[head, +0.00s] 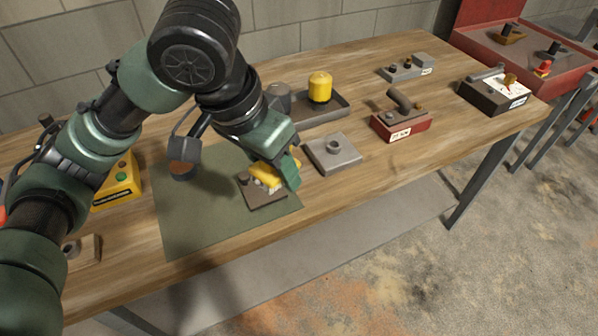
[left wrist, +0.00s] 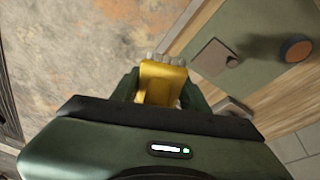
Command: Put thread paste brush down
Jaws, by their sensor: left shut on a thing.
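The thread paste brush (head: 265,175) has a yellow body and shows in my left gripper (head: 283,172). In the left wrist view the brush (left wrist: 161,82) sits between the green fingers, with a row of pale bristle tufts at its far end. My left gripper is shut on it. In the head view the brush overlaps a small brown plate (head: 265,197) on the green mat (head: 190,225). In the left wrist view the plate (left wrist: 212,58) lies apart from the brush, to its right. The gripper hides part of the brush. My right gripper is out of view.
A grey block with a ring (head: 333,153) stands right of the mat. A grey tray (head: 328,113) bears a yellow canister (head: 320,87). A red block (head: 400,125) stands farther right. A yellow box (head: 118,185) is left of the mat. The mat's front left is clear.

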